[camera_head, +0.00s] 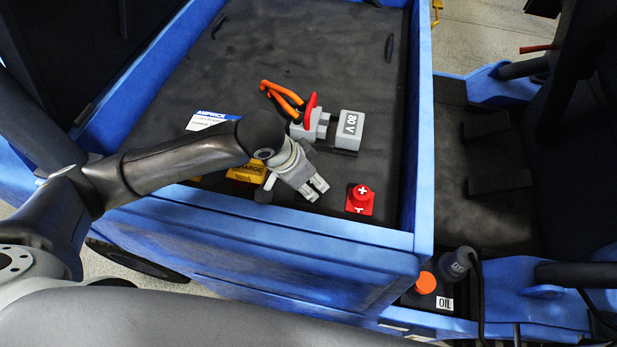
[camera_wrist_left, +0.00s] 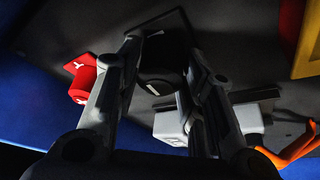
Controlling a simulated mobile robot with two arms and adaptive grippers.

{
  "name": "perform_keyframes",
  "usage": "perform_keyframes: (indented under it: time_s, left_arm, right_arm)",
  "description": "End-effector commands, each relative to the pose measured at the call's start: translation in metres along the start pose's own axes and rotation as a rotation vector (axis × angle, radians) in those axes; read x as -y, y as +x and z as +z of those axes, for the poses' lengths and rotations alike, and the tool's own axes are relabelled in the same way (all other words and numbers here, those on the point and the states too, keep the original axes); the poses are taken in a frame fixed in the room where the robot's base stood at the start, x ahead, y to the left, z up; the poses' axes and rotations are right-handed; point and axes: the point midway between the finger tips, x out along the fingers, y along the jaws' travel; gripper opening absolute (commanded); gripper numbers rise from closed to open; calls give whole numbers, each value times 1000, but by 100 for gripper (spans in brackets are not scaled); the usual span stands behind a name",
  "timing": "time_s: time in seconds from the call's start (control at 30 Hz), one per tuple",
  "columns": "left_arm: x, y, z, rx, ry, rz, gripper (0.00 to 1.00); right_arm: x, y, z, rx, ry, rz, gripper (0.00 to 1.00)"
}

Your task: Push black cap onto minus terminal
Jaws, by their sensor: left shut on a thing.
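My left gripper (camera_head: 315,190) points down over the front part of the dark deck. In the left wrist view, the fingers of this gripper (camera_wrist_left: 163,58) are closed around the black cap (camera_wrist_left: 160,65). A white minus mark shows on the cap's near face, and a dark square plate shows behind it. In the head view the cap is hidden by the gripper. The minus terminal cannot be made out, so I cannot tell whether the cap sits on it. A red cap with a white plus (camera_head: 360,198) stands just right of the gripper; it also shows in the left wrist view (camera_wrist_left: 82,78).
A blue wall (camera_head: 270,228) edges the deck's front. The rear deck is mostly clear.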

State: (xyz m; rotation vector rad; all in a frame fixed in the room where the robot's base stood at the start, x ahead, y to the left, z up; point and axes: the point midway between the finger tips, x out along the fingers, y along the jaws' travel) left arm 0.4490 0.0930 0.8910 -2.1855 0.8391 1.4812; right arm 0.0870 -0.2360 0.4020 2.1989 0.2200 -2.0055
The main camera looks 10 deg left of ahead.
Motion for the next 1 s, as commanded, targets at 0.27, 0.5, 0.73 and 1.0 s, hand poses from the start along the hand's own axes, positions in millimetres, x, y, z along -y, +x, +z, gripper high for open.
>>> perform_keyframes:
  time_s: [0.27,0.5,0.73,1.0]
  left_arm:
    - [0,6,2,0,0,0,27]
    - [0,8,4,4,0,1,54]
    - [-1,9,6,7,0,2,61]
    - [-2,5,5,10,0,3,61]
  right_arm:
    - [0,2,0,0,0,0,34]
    - [0,3,0,0,0,0,34]
    - [0,3,0,0,0,0,34]
    - [0,-3,0,0,0,0,34]
